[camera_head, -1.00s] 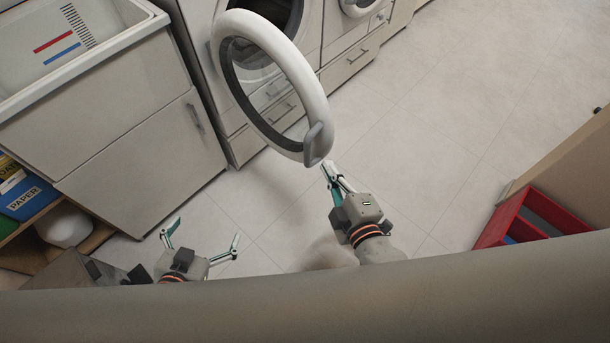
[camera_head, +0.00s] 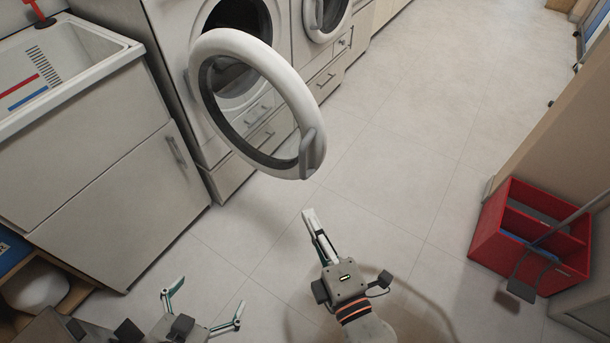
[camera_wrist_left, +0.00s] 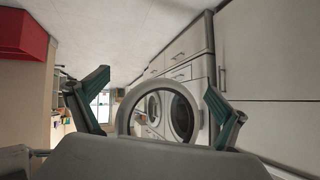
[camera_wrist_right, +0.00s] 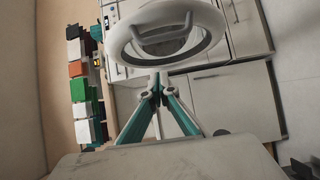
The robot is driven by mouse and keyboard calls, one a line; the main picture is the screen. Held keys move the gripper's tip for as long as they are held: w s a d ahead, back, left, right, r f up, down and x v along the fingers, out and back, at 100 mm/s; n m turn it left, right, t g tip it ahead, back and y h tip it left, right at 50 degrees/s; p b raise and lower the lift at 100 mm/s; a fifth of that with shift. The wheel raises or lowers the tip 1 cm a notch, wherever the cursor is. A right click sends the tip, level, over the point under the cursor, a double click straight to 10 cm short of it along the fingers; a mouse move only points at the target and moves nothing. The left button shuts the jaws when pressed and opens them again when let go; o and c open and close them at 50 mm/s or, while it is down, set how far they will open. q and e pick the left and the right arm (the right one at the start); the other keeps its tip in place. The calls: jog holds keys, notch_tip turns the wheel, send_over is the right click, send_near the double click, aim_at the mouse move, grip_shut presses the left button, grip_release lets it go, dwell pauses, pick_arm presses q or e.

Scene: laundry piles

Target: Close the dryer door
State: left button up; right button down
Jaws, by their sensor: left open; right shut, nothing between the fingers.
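The dryer door (camera_head: 305,95), a white ring with a glass pane and a grey handle (camera_head: 312,150), stands swung wide open from the dryer (camera_head: 172,60). The drum opening shows behind it. My right gripper (camera_head: 308,213) is shut and empty, below the handle and apart from the door. In the right wrist view the door (camera_wrist_right: 122,38) is straight ahead of the closed fingers (camera_wrist_right: 158,76). My left gripper (camera_head: 205,302) is open and empty, low at the left, well away from the door. The left wrist view shows the door (camera_wrist_left: 124,112) between its spread fingers.
A sink cabinet (camera_head: 110,190) stands left of the dryer. A second front-loading machine (camera_head: 335,50) stands to the right. A red bin (camera_head: 490,235) with a tool sits on the floor at right. The tiled floor (camera_head: 390,150) between is clear.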

aim_at(304, 173)
pick_arm(q)
jog(key=s+p, duration=0.1)
jog(key=p, duration=0.1)
jog(key=shift+a+p, duration=0.3)
jog(key=shift+a, duration=0.05)
pick_arm(e)
jog(key=d+x, duration=0.1)
jog(key=x, duration=0.3)
jog(key=d+x, duration=0.1)
jog(key=x, duration=0.3)
jog(key=w+x, duration=0.1)
jog(key=x, duration=0.3)
jog(key=shift+w+d, duration=0.1)
jog(key=shift+d, duration=0.25)
jog(key=shift+d, duration=0.1)
